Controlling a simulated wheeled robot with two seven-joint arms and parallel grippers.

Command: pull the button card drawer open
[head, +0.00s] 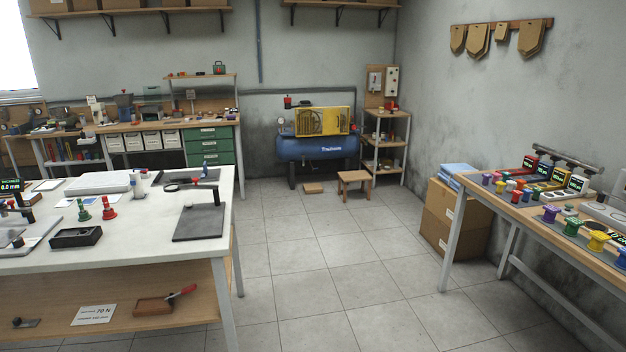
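A green drawer unit (209,147) stands under the right end of the wooden back bench, by the far wall. Its several stacked drawers carry pale labels, too small to read here, so I cannot tell which is the button card drawer. The green drawer fronts look flush and shut. Neither of my grippers is in view.
A white-topped table (130,240) with tools fills the left foreground, partly between me and the back bench (150,126). A blue and yellow compressor (316,146), a small stool (354,184) and a right-hand bench (520,215) border the clear tiled floor (320,260).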

